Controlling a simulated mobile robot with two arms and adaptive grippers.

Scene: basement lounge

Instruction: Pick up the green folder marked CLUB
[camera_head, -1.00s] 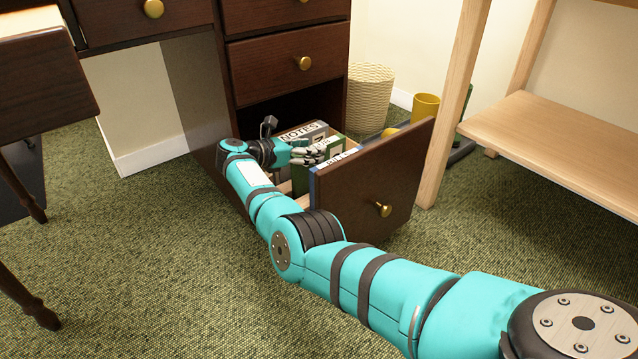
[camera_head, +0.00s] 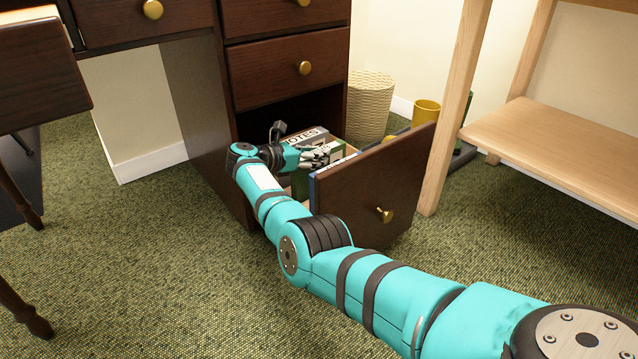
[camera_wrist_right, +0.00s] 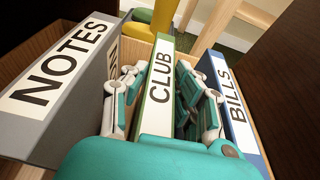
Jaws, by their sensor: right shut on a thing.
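The green folder marked CLUB (camera_wrist_right: 158,88) stands upright in the open bottom drawer, between the grey NOTES folder (camera_wrist_right: 62,80) and the blue BILLS folder (camera_wrist_right: 232,105). My right gripper (camera_wrist_right: 158,92) has its fingers on both sides of the green folder and is shut on it. In the head view my right gripper (camera_head: 318,155) reaches over the drawer's left side, and the green folder (camera_head: 308,184) shows partly below the fingers. The lower part of the folder is hidden. My left gripper is not in view.
The open drawer's front (camera_head: 370,190) has a brass knob and stands close to a wooden table leg (camera_head: 455,110).

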